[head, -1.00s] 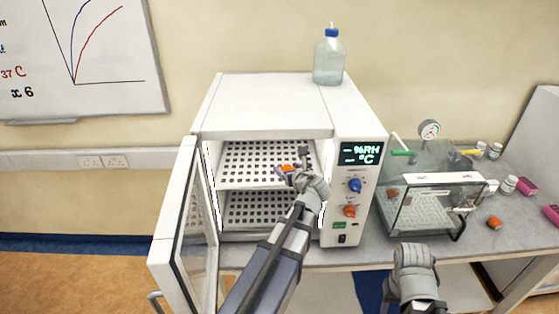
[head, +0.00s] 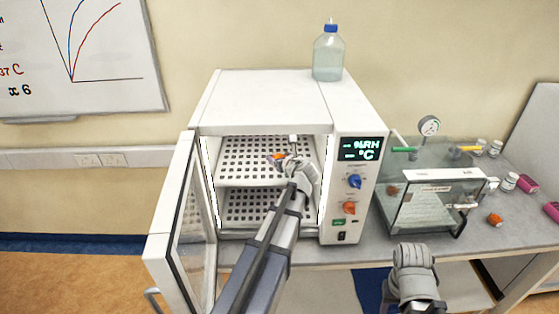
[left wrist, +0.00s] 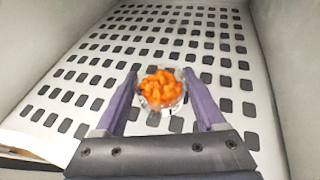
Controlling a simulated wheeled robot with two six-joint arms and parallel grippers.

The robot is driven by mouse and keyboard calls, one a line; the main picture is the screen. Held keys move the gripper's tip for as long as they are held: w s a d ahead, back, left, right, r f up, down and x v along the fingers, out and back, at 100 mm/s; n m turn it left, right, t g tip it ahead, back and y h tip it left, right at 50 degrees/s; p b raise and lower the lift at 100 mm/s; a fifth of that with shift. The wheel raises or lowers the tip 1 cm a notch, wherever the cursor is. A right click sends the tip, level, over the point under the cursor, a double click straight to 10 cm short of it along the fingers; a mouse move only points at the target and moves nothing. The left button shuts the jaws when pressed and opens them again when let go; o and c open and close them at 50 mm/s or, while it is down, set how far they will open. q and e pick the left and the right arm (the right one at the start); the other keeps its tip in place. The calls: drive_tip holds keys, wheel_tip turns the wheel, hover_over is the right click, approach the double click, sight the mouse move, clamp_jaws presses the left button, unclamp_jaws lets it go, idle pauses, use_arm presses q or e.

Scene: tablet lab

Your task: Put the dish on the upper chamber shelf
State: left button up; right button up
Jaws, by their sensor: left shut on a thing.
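The dish (left wrist: 162,88) is a small clear round dish filled with orange pieces. My left gripper (left wrist: 160,100) is shut on it, with one purple finger on each side. In the head view the dish (head: 279,156) shows as a small orange patch at my left gripper (head: 288,158), inside the open chamber. The upper chamber shelf (head: 240,172), a white perforated plate, is beneath the dish. I cannot tell whether the dish touches the shelf. The lower shelf (head: 245,207) is below, partly hidden by my left arm. My right gripper is not clearly seen; only my right arm shows at bottom right.
The chamber door (head: 180,225) stands open at left. The control panel (head: 355,190) is right of the opening. A bottle (head: 328,57) stands on top. A clear box (head: 435,205) and several small jars are on the bench at right. The upper shelf has free room around the dish.

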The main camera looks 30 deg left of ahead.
use_arm(q)
drive_tip(key=shift+f, duration=0.15)
drive_tip(key=o, duration=1.4)
drive_tip(key=shift+c, duration=0.2)
drive_tip(key=shift+r, duration=0.25)
drive_tip(key=p+v, duration=0.4)
drive_tip(key=v, duration=0.8)
drive_tip(key=shift+w+p, duration=0.1)
drive_tip(key=shift+p, duration=0.25)
drive_tip(key=shift+d, duration=0.1)
